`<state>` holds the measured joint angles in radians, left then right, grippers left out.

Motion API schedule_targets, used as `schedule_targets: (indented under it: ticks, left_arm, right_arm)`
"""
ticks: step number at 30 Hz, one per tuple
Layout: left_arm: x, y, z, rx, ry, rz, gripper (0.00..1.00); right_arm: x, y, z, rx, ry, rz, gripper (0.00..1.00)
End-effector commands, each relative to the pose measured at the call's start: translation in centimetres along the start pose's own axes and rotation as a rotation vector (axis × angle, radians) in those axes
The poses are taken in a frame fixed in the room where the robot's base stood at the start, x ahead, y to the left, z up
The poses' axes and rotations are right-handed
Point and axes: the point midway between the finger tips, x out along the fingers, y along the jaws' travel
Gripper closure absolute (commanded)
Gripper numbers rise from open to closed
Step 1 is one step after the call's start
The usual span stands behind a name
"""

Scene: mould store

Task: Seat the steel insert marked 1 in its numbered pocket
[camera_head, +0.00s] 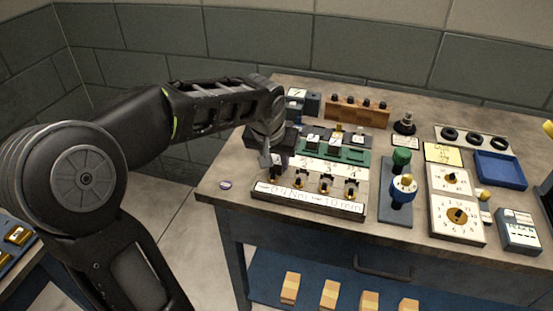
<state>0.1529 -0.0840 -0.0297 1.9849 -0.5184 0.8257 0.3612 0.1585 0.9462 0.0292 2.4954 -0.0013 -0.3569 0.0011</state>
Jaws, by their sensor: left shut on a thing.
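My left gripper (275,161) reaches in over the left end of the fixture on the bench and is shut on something. The held thing is mostly hidden by the fingers, and I cannot read a mark on it. Behind and right of the gripper is a green block (355,156) with small grey pieces along it. White number plates (331,168) lie in front of it; the leftmost is partly covered by my gripper. A row of black and brass clamps (326,183) stands in front of the plates. My right gripper is not in view.
A lettered strip (308,200) edges the fixture. Right of it stand a green-topped post (401,158), a blue knob (403,188), white dials (456,215) and a blue tray (499,170). A wooden rack (357,111) is behind. Bare bench (228,168) shows at the left.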

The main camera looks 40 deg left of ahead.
Motion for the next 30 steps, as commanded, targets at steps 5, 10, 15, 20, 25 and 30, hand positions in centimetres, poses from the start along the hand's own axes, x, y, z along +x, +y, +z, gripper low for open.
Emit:
schedule_targets:
  ticks: [5,10,15,20,25,30]
  left_arm:
    - [0.40,0.01,0.13,0.000,0.001,0.000,1.00]
    - [0.71,0.01,0.26,0.000,0.002,0.000,1.00]
    - [0.80,0.01,0.29,0.000,0.002,0.000,0.67]
    - [0.82,0.00,0.32,0.000,0.001,0.000,0.54]
    - [0.83,0.00,0.33,0.000,0.000,0.000,0.46]
    - [0.88,-0.01,0.40,0.000,-0.002,0.000,0.41]
  right_arm:
    - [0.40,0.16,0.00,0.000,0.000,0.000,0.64]
    - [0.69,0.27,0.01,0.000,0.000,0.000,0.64]
    - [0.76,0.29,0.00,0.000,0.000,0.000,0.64]
    - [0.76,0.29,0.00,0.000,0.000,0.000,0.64]
    - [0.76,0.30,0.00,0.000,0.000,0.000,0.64]
    - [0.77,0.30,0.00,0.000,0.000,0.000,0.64]
